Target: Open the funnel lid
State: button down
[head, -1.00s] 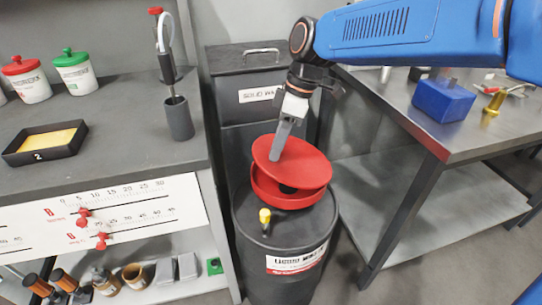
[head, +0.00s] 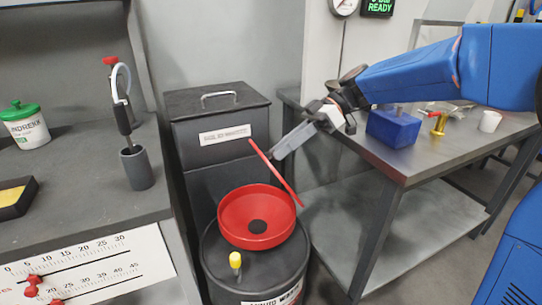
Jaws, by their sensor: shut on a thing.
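The red funnel (head: 235,222) sits on top of the dark drum (head: 215,260), with its bowl and dark centre hole exposed. Its red lid (head: 276,174) stands steeply tilted at the right rear side of the funnel, seen nearly edge-on. My gripper (head: 276,153) reaches in from the right and is shut at the lid's far side, near its upper part. The exact grip point is hidden behind the lid.
A yellow-topped fitting (head: 236,260) stands on the drum in front of the funnel. A dark bin (head: 215,105) with a handle stands behind. A shelf bench is at left, and a metal table (head: 430,150) with a blue block (head: 393,128) is at right.

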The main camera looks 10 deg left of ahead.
jog(key=shift+w+d+r+g+y, duration=0.1)
jog(key=shift+w+d+g+y, duration=0.2)
jog(key=shift+d, duration=0.3)
jog(key=shift+w+d+r+g+y, duration=0.1)
jog(key=shift+w+d+g+y, duration=0.1)
jog(key=shift+w+d+y, duration=0.3)
jog(key=shift+s+d, duration=0.1)
jog(key=c, duration=1.6)
grip_release()
notch_tip(320, 180, up, 10)
jog(key=shift+f, duration=0.1)
